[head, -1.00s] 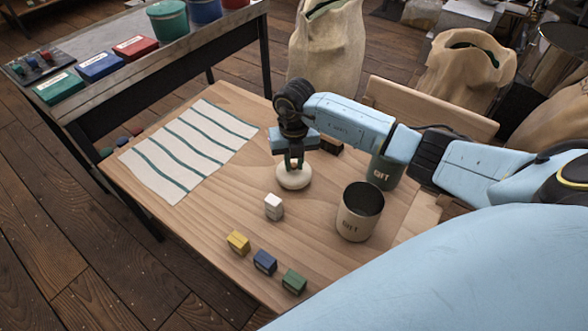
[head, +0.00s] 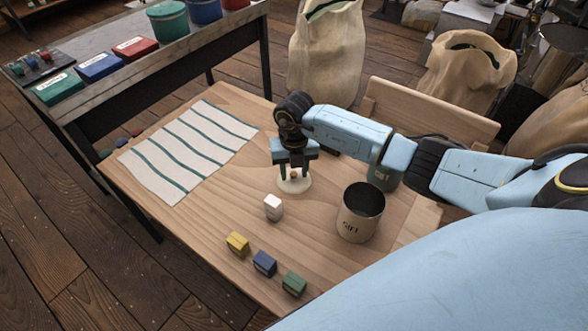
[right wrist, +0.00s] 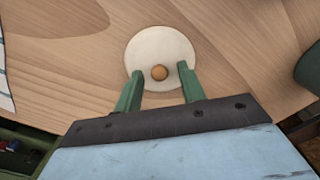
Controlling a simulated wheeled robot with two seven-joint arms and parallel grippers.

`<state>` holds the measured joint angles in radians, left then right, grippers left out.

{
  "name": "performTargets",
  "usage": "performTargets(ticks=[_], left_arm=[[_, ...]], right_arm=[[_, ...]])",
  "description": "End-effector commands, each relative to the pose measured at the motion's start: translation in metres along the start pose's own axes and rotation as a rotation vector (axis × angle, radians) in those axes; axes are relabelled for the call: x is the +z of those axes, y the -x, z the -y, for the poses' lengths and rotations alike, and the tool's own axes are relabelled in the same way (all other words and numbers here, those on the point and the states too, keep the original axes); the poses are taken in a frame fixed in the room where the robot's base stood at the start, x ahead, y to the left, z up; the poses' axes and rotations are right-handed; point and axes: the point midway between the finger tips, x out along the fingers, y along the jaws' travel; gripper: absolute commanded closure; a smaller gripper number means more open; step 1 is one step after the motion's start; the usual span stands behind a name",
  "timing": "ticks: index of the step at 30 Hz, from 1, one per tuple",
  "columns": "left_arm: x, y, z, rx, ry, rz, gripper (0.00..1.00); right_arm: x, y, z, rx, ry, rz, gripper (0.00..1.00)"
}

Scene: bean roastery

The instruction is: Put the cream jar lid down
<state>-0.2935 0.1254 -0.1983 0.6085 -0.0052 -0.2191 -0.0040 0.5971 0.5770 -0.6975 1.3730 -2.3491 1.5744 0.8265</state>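The cream jar lid (head: 294,185) is a round, pale disc with a small brown knob. It lies flat on the wooden table, left of the cream jar. My right gripper (head: 294,173) is above it, its green fingers apart on either side of the knob. In the right wrist view the lid (right wrist: 160,50) lies beyond the open fingertips (right wrist: 160,80), with a gap between each finger and the knob. The cream jar (head: 358,222), marked GIFT, stands upright with its top open. My left gripper is out of view.
A white block (head: 273,207) stands near the lid. Yellow (head: 237,244), blue (head: 264,263) and green (head: 294,284) blocks line the front. A green jar (head: 383,178) is partly hidden by my arm. A striped cloth (head: 188,150) lies at the left.

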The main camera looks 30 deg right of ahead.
Motion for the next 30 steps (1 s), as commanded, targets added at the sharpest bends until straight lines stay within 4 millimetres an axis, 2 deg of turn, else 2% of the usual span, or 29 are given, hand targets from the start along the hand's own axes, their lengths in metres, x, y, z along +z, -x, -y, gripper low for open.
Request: performTargets(ticks=[5,15,19,24,30], left_arm=[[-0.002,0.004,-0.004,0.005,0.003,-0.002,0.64],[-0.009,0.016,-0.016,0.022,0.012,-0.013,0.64],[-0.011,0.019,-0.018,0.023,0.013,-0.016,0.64],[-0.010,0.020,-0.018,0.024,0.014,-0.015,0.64],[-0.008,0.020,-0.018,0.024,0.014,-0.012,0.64]], right_arm=[[0.001,0.014,0.000,0.001,0.000,0.002,0.60],[0.001,0.085,0.000,0.000,0.001,0.004,0.60],[0.001,0.107,0.000,0.000,0.000,0.004,0.60],[0.000,0.121,0.000,0.000,0.000,0.001,0.60],[0.000,0.123,0.000,0.000,0.000,0.000,0.60]])
